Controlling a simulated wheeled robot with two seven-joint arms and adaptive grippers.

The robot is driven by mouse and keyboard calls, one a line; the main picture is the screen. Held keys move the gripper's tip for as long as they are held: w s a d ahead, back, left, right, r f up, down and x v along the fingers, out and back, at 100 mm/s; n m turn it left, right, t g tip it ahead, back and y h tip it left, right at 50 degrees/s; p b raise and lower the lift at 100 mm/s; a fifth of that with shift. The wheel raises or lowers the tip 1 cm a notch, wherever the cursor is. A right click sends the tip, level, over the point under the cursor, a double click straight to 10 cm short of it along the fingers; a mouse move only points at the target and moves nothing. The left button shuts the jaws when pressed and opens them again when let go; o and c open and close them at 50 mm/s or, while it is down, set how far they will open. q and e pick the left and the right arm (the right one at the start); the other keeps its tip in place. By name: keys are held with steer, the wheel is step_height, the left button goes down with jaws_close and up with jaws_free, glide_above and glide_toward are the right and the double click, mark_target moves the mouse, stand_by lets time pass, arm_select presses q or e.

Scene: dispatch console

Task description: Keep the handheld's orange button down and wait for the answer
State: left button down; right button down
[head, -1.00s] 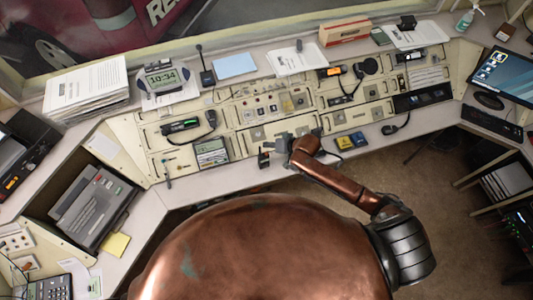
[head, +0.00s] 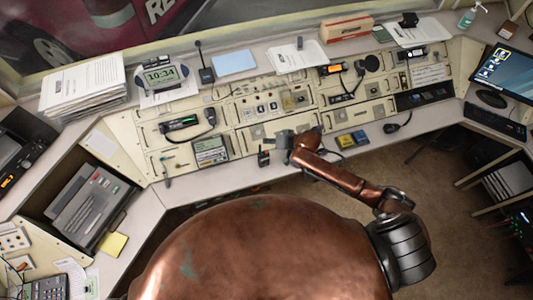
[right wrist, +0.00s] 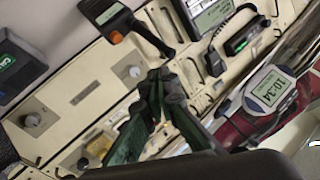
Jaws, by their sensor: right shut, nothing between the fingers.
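The handheld (head: 264,158) is a small dark device near the console's front edge in the head view. In the right wrist view the handheld (right wrist: 144,31) lies at the top, with a small screen at one end and the orange button (right wrist: 116,38) on it. My right gripper (head: 281,143) is just right of the handheld in the head view. In the right wrist view its green fingers (right wrist: 164,84) meet at the tips, with nothing between them, below and apart from the handheld in the picture. My left gripper is not in view.
A display unit (head: 210,150) and a green-lit unit (head: 180,124) are left of the handheld. The clock (head: 160,76) stands farther back. The front ledge (head: 205,187) has bare room.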

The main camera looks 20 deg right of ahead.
steer(key=b, duration=0.4)
glide_above(268, 152)
step_height(268, 152, down, 5)
steer(key=shift+r, duration=0.15)
steer(key=shift+f+b, duration=0.45)
steer(key=shift+f, duration=0.6)
steer(key=shift+f, duration=0.3)
steer(key=shift+f, duration=0.4)
stand_by(1.6)
stand_by(1.5)
steer(key=shift+r+p, duration=0.85)
steer(key=shift+p, duration=0.2)
